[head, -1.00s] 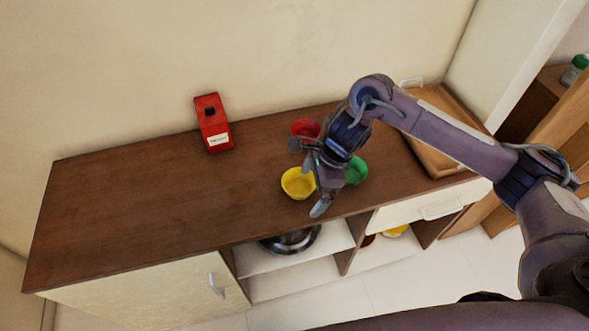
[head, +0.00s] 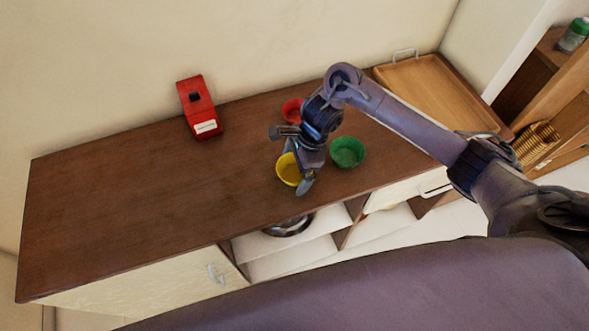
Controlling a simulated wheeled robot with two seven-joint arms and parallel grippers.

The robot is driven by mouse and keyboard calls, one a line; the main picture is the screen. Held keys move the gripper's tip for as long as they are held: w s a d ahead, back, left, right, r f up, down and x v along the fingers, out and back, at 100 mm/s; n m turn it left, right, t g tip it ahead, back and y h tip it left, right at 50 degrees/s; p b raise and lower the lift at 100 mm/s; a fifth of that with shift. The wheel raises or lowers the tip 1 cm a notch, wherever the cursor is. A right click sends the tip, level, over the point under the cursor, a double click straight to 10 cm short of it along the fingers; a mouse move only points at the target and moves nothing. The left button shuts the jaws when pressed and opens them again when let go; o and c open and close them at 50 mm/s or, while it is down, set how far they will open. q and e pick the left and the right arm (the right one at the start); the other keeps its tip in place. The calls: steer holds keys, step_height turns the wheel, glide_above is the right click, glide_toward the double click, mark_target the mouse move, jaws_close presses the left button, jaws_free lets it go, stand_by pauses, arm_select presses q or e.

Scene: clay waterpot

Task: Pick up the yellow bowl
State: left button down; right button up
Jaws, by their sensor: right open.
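The yellow bowl (head: 287,170) stands upright on the brown countertop, near its front edge, in the head view. My right gripper (head: 290,161) is at the bowl, with its fingers spread apart. One finger shows near the bowl's back left and the other at its front right. The gripper covers part of the bowl's right side, and I cannot tell whether the fingers touch it. My left gripper is not in view.
A green bowl (head: 347,151) stands just right of the gripper, and a red bowl (head: 292,110) stands behind it. A red box (head: 200,107) is near the wall. A wooden tray (head: 437,91) lies at the right. The counter's left part (head: 110,200) is clear.

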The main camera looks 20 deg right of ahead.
mark_target(295, 174)
steer(key=shift+f, duration=0.2)
steer(key=c, duration=0.8)
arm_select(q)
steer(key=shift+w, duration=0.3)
arm_select(e)
steer(key=shift+r, duration=0.6)
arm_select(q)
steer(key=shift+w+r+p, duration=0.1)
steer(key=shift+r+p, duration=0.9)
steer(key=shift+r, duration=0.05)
arm_select(e)
steer(key=shift+r, duration=9.4)
